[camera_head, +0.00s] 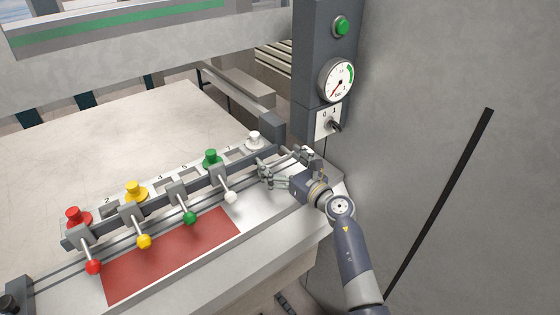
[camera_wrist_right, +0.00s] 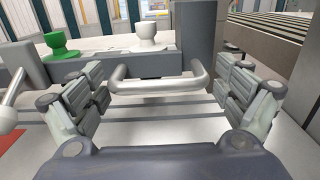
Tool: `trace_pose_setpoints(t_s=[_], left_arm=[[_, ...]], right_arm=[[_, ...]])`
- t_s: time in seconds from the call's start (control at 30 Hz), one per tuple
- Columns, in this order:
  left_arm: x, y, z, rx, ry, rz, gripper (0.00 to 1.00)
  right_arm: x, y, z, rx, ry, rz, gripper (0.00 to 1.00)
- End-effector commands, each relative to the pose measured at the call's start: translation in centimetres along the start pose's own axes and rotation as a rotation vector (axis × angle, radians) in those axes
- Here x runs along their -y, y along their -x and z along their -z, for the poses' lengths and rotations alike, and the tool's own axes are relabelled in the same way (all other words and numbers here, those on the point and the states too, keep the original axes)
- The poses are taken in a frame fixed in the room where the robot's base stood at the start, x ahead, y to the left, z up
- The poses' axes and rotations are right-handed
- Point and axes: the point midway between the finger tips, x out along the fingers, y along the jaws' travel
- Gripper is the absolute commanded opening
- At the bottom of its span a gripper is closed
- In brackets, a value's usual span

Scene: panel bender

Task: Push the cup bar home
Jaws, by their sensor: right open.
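The cup bar (camera_head: 155,207) is a long dark bar lying diagonally over the pale bench, with several coloured ball levers along it. A silver U-shaped handle (camera_wrist_right: 155,85) is on its near side at the right end. Red (camera_head: 73,217), yellow (camera_head: 136,191), green (camera_head: 211,158) and white (camera_head: 254,140) cups stand along a numbered strip behind the bar. My right gripper (camera_head: 284,165) is open at the bar's right end. In the right wrist view its fingers (camera_wrist_right: 163,88) stand apart on either side of the handle, with no clear grip on it. My left gripper is out of view.
A dark block (camera_head: 272,127) stands behind the bar's right end. A column with a green lamp (camera_head: 341,27), gauge (camera_head: 337,80) and switch (camera_head: 328,122) rises beside a grey wall. A red patch (camera_head: 175,255) lies in front of the bar. The large table (camera_head: 110,140) behind is clear.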

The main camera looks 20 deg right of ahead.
Motion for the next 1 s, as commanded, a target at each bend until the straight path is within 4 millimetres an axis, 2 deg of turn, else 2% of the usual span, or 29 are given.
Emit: trace_pose_setpoints(t_s=[0.03,0.23,0.37,0.7,1.0], left_arm=[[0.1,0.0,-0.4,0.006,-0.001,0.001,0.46],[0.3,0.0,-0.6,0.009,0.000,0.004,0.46],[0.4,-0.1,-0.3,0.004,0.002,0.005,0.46],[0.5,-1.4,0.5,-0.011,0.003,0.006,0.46],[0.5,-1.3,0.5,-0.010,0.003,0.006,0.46]], right_arm=[[0.0,0.0,0.0,0.000,0.000,0.000,0.86],[0.0,0.0,0.0,0.001,0.000,0.000,0.41],[0.1,-0.2,-0.1,0.002,0.000,0.001,0.39],[0.1,-4.3,-0.1,0.005,0.000,0.000,0.39],[0.1,-4.5,-0.1,0.002,-0.001,0.001,0.39]])
